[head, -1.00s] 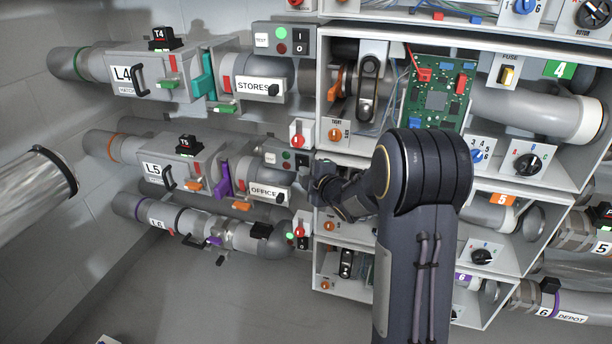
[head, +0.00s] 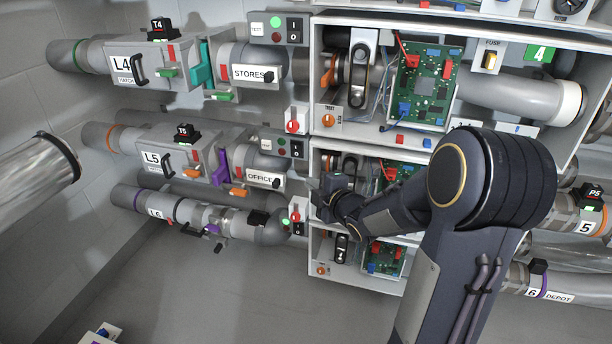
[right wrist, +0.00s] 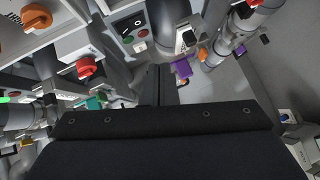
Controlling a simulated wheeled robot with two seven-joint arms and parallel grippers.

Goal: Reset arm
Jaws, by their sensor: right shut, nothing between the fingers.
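My right arm reaches in from the lower right of the head view. Its gripper (head: 322,197) is in front of the left edge of the middle and lower open cabinets, close to the red knob (head: 295,215) of the L6 line. In the right wrist view the two dark fingers (right wrist: 158,86) are together with nothing between them. From the head view I cannot tell whether the gripper touches the cabinet edge. My forearm and elbow hide much of the middle and lower cabinets. My left gripper is not in view.
Tube lines L4 (head: 122,69), L5 (head: 152,158) and L6 (head: 156,213) run along the left. The upper cabinet holds a green circuit board (head: 432,88). A clear tube (head: 35,172) is at far left. The floor (head: 210,300) below is mostly open.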

